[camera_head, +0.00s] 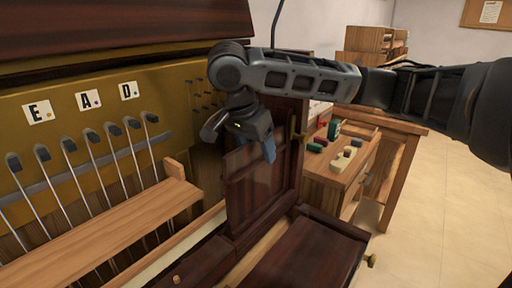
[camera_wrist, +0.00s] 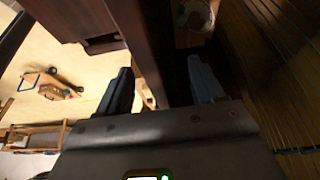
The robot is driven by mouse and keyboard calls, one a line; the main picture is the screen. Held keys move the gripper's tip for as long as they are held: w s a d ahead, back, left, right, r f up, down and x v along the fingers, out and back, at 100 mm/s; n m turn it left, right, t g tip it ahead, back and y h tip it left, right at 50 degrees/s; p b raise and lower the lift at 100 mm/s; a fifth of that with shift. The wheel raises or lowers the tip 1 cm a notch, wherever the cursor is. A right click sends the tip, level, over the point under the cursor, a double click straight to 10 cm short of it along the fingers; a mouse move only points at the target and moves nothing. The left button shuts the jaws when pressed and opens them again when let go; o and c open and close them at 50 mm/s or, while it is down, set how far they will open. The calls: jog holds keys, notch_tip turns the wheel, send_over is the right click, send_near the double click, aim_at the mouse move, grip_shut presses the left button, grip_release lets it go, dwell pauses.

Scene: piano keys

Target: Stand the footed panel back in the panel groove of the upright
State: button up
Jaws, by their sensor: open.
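The dark red-brown panel (camera_head: 262,185) stands upright, roughly vertical, at the right end of the opened piano in the head view. My gripper (camera_head: 257,148) is at its upper part, with blue fingertips pointing down. In the wrist view, the open fingers (camera_wrist: 162,88) lie on either side of a dark wooden edge (camera_wrist: 150,35), seemingly the panel's. A gap shows beside the right finger; contact with the left cannot be told. The upright (camera_head: 75,115) has a gold-brown plate. The panel's foot and the groove cannot be made out clearly.
A row of hammers (camera_head: 80,150) and a light wooden rail (camera_head: 110,215) lie left of the panel. A dark wooden block (camera_head: 310,255) with a brass knob is in front. A wooden bench (camera_head: 345,175) with small coloured items stands behind, right. Floor at right is clear.

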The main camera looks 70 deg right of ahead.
jog(key=p+v, duration=0.1)
jog(key=v, duration=0.7)
jog(key=shift+f, duration=0.1)
dwell(0.7)
